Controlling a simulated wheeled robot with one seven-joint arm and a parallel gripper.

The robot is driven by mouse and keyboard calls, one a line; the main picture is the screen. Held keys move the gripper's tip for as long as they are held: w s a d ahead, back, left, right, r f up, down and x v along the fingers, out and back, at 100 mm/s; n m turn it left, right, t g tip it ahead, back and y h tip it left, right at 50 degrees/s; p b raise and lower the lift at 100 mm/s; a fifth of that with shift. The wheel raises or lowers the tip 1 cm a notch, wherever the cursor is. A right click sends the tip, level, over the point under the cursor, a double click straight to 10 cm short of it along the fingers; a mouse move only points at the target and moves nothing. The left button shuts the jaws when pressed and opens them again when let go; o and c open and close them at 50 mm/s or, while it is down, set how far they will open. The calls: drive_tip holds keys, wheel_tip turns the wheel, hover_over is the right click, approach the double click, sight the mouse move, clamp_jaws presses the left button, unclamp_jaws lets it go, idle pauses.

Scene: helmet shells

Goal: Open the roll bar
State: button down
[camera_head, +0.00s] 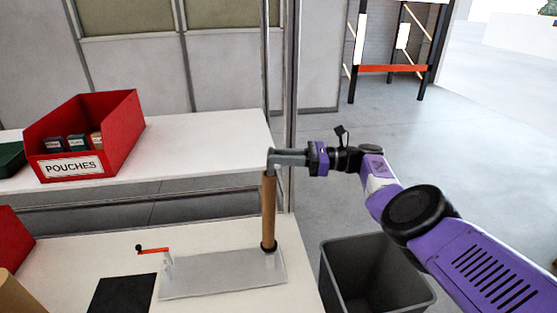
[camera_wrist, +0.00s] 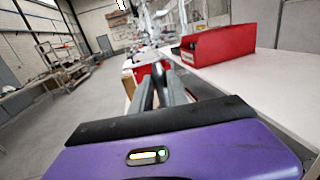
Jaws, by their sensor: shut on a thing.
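The roll bar (camera_head: 268,212) is a brown cylinder standing upright at the right end of a pale grey plate (camera_head: 220,277) on the white table. A black ring is at its foot. My gripper (camera_head: 273,157) is shut on the top end of the roll bar, reaching in from the right. In the wrist view my gripper's fingers (camera_wrist: 160,92) point away from the camera with a dark piece between them; the grip itself is partly hidden.
A red bin labelled POUCHES (camera_head: 90,135) stands on the rear white table (camera_head: 205,135); it also shows in the wrist view (camera_wrist: 218,45). A grey waste bin (camera_head: 372,275) is on the floor at right. A black mat (camera_head: 122,295) lies left of the plate.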

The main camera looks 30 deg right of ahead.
drive_tip(key=shift+f, duration=0.15)
drive_tip(key=c, duration=1.3)
unclamp_jaws()
drive_tip(key=b+v, duration=0.1)
drive_tip(key=v, duration=0.7)
drive_tip(key=shift+b, duration=0.3)
